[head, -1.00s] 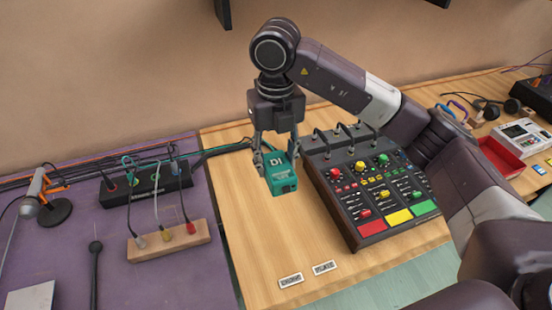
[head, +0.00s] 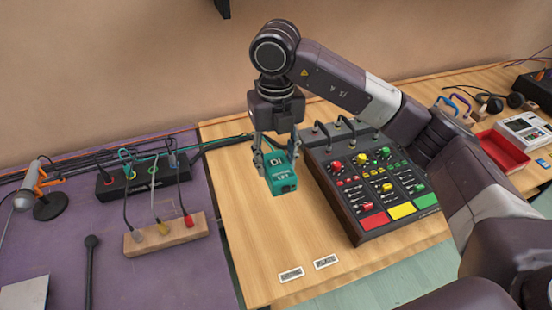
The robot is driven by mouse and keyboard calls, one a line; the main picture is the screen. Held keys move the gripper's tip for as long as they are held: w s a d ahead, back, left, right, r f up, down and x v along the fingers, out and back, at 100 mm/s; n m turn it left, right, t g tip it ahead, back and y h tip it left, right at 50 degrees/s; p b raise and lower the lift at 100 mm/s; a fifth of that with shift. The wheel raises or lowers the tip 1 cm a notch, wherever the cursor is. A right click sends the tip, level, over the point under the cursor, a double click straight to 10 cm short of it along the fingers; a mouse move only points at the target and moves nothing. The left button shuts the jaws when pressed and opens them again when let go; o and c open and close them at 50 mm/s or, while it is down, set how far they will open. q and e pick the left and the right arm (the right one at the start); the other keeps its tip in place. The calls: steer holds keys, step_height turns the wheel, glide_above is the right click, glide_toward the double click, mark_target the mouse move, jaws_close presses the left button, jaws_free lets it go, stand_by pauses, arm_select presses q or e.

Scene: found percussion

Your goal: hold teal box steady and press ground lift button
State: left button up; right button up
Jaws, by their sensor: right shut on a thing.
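The teal box (head: 281,178) with "DI" lettering on its top is between the fingers of my right gripper (head: 276,160). The gripper points down and is shut on the box, over the wooden table just left of the mixer. Some smaller lettering shows on the box's side, but a ground lift button is too small to make out. Whether the box touches the table or hangs just above it I cannot tell. My left gripper is not in view.
The mixer (head: 372,190) with coloured pads stands close to the right of the box. On the purple surface (head: 190,270) at left are a black cable box (head: 135,183), a wooden jack block (head: 166,236) and a microphone (head: 25,199). A red tray (head: 505,150) is far right.

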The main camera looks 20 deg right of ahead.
steer(key=shift+f+b, duration=4.25)
steer(key=shift+f, duration=1.35)
steer(key=shift+f+b, duration=0.55)
steer(key=shift+f, duration=0.2)
steer(key=shift+f+b, duration=0.7)
steer(key=shift+f, duration=0.2)
steer(key=shift+f+b, duration=0.4)
steer(key=shift+f, duration=0.15)
